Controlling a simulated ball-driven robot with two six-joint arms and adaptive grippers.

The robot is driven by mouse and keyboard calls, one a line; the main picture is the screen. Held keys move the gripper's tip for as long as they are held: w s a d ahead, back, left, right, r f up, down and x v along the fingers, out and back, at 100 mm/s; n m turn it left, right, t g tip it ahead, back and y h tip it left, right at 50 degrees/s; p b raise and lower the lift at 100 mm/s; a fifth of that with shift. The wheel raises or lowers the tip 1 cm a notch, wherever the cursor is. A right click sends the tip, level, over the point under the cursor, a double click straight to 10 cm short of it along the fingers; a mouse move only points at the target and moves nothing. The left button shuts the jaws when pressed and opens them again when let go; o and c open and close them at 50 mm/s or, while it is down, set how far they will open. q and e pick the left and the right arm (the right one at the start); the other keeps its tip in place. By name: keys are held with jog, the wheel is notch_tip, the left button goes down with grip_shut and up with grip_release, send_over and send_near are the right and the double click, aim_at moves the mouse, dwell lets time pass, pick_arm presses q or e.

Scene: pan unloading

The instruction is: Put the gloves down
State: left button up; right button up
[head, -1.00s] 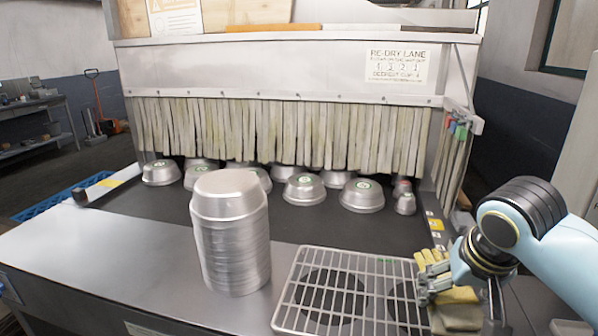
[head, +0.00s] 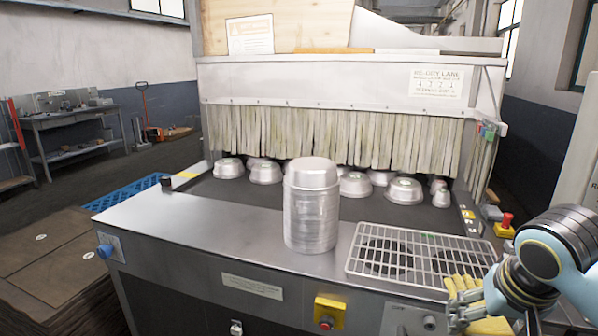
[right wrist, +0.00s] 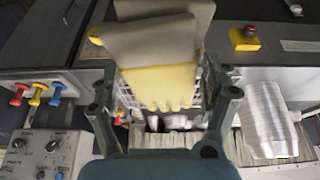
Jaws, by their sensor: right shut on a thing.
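The gloves (head: 463,287), yellow with grey-tan cuffs, are at the lower right of the head view, by the front right corner of the wire rack. My right gripper (head: 482,308) is shut on them; its arm comes in from the right and hides part of them. In the right wrist view the gloves (right wrist: 165,75) hang between the two fingers of my right gripper (right wrist: 163,88), yellow fingers toward the curtain and cuffs away from it. Whether they touch anything below cannot be told. My left gripper is not in view.
A wire rack (head: 420,252) lies on the counter's right side. A stack of metal pans (head: 311,210) stands left of it. Several pans sit on the dark belt before the strip curtain (head: 330,135). A red stop button (head: 507,220) is at right. The counter's left part (head: 190,222) is bare.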

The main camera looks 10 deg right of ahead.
jog(key=shift+f+b, duration=0.75)
jog(key=shift+f, duration=0.15)
pick_arm(q)
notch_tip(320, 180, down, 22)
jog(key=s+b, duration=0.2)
jog(key=b, duration=1.8)
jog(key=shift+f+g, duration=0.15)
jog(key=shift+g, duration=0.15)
pick_arm(e)
notch_tip(320, 180, down, 21)
jog(key=shift+d, duration=0.2)
